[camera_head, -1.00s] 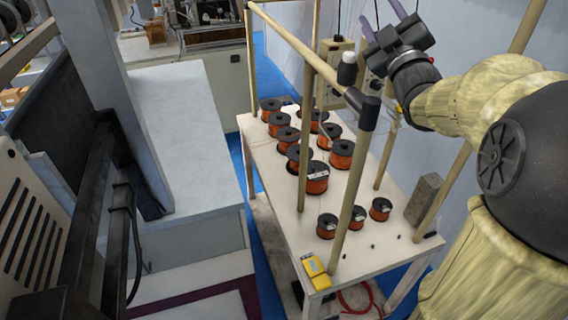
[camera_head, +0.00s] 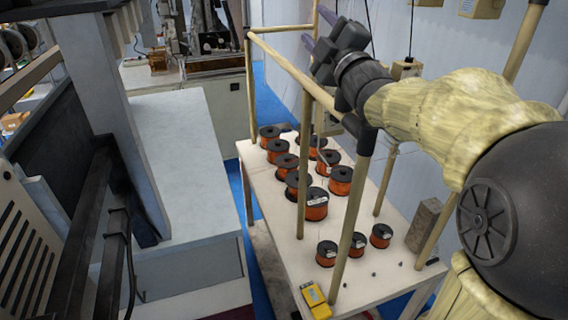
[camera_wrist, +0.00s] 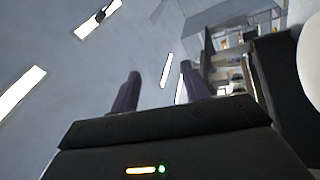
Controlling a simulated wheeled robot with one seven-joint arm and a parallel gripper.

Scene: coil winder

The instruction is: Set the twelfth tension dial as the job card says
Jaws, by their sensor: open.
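Several tan boxes hang at the wall, one at the upper right (camera_head: 481,8) and one just beyond my wrist (camera_head: 405,69). They may be tension units. I cannot make out dial numbers or settings, nor tell which is the twelfth. No readable job card shows. My gripper (camera_head: 318,29) is open and empty, raised above the far end of the spool table. In the wrist view my gripper (camera_wrist: 163,88) shows two dark fingers apart, with nothing between them, against ceiling lights and blurred distant equipment.
A white table (camera_head: 290,255) carries several copper wire spools (camera_head: 317,204), a grey block (camera_head: 424,222) and a yellow device (camera_head: 316,299). Wooden posts and a rail (camera_head: 290,67) frame it, close to my arm. A pale cabinet (camera_head: 185,180) stands left.

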